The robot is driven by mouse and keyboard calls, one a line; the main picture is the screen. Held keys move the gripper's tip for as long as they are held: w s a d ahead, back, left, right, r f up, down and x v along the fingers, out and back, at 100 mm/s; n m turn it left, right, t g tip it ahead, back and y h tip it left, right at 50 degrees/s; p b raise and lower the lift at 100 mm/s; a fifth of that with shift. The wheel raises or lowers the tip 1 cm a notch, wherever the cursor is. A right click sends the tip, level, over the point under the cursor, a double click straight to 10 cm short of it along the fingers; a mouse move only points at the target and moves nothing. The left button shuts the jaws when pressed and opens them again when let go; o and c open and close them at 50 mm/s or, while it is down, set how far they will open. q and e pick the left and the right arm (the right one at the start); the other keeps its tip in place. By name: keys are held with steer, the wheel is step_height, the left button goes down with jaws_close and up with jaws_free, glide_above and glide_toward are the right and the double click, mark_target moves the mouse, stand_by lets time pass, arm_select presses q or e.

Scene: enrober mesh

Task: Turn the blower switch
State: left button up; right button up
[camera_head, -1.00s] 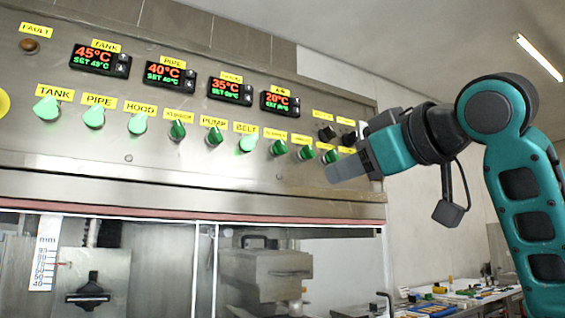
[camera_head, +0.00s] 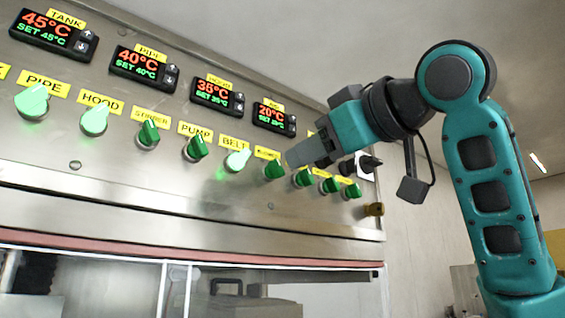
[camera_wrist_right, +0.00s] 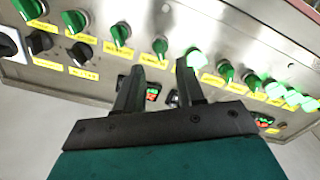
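The control panel (camera_head: 100,190) carries a row of green knobs. The blower switch (camera_head: 274,168) looks to be the unlit dark green knob just right of the lit BELT knob (camera_head: 237,160); its yellow label is too small to read surely. It points roughly upright. In the right wrist view the blower switch (camera_wrist_right: 160,47) shows just beyond and between the fingertips. My right gripper (camera_head: 294,158) is at the panel, close to this knob. In the wrist view the right gripper (camera_wrist_right: 164,64) is open with nothing between its fingers; contact cannot be told. My left gripper is out of view.
The dark green PUMP knob (camera_head: 196,147) and several more green knobs flank the blower switch closely. Black knobs (camera_head: 370,164) sit at the panel's right end. Temperature displays (camera_head: 218,95) are above the row. Bare steel lies below the knobs.

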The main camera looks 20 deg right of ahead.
mark_target(280, 167)
steer(key=x, duration=0.6)
steer(key=shift+w+a+p, duration=0.1)
steer(key=shift+w+p, duration=0.25)
steer(key=shift+w, duration=0.05)
jaws_close()
